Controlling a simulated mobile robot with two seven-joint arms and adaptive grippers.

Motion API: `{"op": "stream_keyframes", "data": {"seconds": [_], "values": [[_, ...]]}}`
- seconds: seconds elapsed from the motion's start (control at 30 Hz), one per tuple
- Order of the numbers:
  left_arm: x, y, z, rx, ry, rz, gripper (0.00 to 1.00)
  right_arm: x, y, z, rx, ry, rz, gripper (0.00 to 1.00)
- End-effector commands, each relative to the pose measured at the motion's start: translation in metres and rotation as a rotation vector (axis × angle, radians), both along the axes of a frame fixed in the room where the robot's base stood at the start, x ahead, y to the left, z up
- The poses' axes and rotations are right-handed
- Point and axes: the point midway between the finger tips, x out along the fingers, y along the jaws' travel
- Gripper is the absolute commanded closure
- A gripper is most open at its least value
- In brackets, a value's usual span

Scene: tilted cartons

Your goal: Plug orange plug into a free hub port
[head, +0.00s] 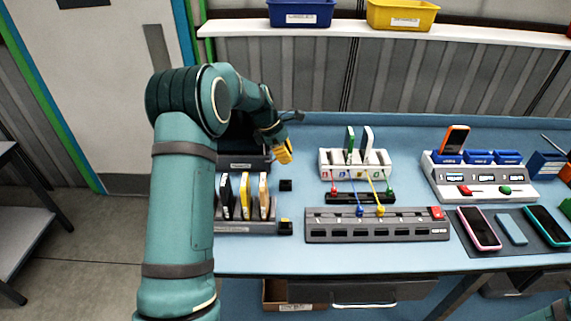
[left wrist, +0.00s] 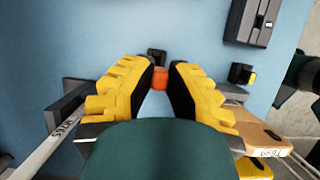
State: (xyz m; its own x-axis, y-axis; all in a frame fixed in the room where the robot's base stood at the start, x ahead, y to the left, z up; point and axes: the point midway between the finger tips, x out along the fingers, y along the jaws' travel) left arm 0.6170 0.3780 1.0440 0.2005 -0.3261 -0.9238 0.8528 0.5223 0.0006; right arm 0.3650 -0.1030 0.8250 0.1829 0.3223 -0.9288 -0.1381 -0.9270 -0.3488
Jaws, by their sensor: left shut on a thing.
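My left gripper (head: 284,152) is above the blue bench, left of the white rack. In the left wrist view its yellow fingers (left wrist: 160,82) are shut on the small orange plug (left wrist: 159,78), which shows between the fingertips. In the head view the plug cannot be made out. The long dark grey hub (head: 325,238) lies at the bench's front, to the right of and nearer than the gripper. A blue plug (head: 360,211) and a yellow plug (head: 380,211) stand at its rear row; other positions look empty. The hub's end shows in the left wrist view (left wrist: 250,20). My right gripper is not visible.
Small black blocks (head: 286,185) (head: 285,227) sit left of the hub. A rack of upright cards (head: 245,228) stands further left. A white rack (head: 326,170) and a dark strip with cables (head: 345,198) stand behind the hub. Phones (head: 478,228) lie right.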

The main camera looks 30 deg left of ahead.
Motion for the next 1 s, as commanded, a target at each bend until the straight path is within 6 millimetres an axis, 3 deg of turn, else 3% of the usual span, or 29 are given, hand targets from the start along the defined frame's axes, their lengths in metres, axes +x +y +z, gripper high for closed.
{"op": "stream_keyframes", "data": {"seconds": [0.13,1.0], "values": [[0.0,0.0,0.008,0.0,0.0,0.0,1.0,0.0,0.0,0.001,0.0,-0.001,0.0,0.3],[0.0,0.0,0.016,-0.001,0.001,0.001,1.0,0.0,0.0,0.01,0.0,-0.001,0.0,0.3]]}}
